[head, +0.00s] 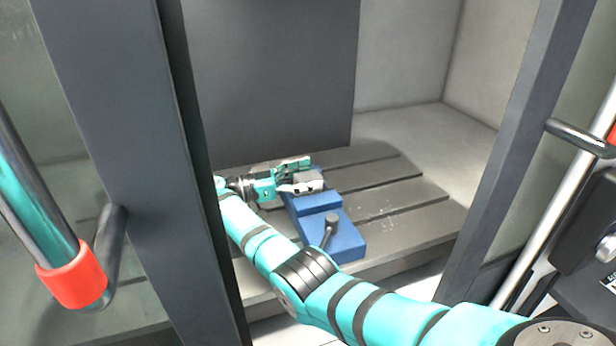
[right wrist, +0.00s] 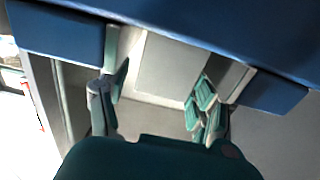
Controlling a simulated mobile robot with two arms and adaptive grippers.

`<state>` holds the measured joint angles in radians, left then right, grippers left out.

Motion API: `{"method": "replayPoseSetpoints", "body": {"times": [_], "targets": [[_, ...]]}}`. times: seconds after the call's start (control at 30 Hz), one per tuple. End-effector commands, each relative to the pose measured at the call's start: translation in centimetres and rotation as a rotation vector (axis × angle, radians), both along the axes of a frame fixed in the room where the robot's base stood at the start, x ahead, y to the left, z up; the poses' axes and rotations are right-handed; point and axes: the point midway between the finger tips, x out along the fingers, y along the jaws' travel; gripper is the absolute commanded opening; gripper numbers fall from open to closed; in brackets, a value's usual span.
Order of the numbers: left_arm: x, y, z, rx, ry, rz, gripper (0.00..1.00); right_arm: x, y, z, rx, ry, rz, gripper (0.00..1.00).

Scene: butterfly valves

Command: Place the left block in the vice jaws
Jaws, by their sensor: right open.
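My right gripper (head: 296,176) reaches into the machine over the far end of the blue vice (head: 337,235). In the right wrist view its two fingers (right wrist: 162,100) are open, one on each side of a light grey block (right wrist: 170,68). The block stands against the blue vice body (right wrist: 215,28), between the jaws at left and right. I cannot tell whether the fingers touch it. In the head view, the gripper partly hides the vice's far end and the block. My left gripper is not in view.
The vice stands on a grey slotted bed (head: 385,185), with free room to its right. A handle (head: 331,222) rises from the vice's near part. Dark door frames (head: 130,120) flank the opening, and my right arm passes between them.

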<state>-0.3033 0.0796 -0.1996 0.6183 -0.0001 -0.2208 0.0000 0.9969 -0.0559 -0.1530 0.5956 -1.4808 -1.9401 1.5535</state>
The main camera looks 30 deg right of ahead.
Motion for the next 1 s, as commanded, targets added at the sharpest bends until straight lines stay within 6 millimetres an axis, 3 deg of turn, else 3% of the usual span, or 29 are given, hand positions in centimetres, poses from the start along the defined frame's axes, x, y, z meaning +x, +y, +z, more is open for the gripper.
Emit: {"method": "replayPoseSetpoints", "body": {"times": [0.2,0.4,1.0], "targets": [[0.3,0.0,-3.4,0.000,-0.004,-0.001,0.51,1.0,4.0,-0.7,0.001,-0.001,0.004,0.65],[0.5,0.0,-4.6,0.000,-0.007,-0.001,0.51,1.5,6.1,-0.4,0.003,-0.001,-0.001,0.65],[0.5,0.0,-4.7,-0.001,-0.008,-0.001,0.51,1.6,6.8,-0.1,0.000,0.000,0.001,0.65]]}}
